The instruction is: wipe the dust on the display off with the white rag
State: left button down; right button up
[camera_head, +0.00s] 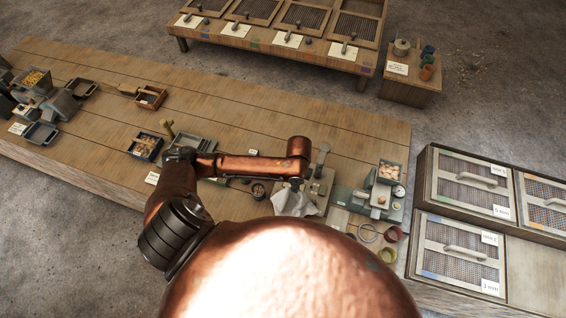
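A white rag (293,204) lies crumpled on the bench near the front right. My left gripper (295,185) is at the end of the copper arm, directly above the rag's upper edge. Its fingers are tiny and mostly hidden by the wrist, so I cannot tell whether they hold the cloth. A grey-green instrument (372,203) with a round dial stands right of the rag. I cannot make out for certain which surface is the display, and no dust shows clearly. My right gripper is not in view.
The wooden bench (230,108) is clear along its back. Small trays and a dark box (145,147) stand left of my arm. Rings (388,255) lie at the front right. Boxed mesh screens (462,252) stand at the right, and a second table (285,58) is behind.

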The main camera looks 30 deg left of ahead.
pick_arm(q)
jog(key=shift+w+a+r+m+p, duration=1.35)
jog(key=shift+a+m+p, duration=2.6)
jog(key=shift+m, duration=4.35)
jog(key=shift+w+f+b, duration=0.15)
jog(key=shift+f+b, duration=1)
jog(key=shift+f, duration=1)
jog(key=shift+w+f+b, duration=0.1)
jog(key=shift+f+b, duration=1.05)
jog(key=shift+f, duration=1)
jog(key=c, duration=2.7)
grip_release()
jog(key=o, duration=1.5)
jog(key=shift+o, duration=0.2)
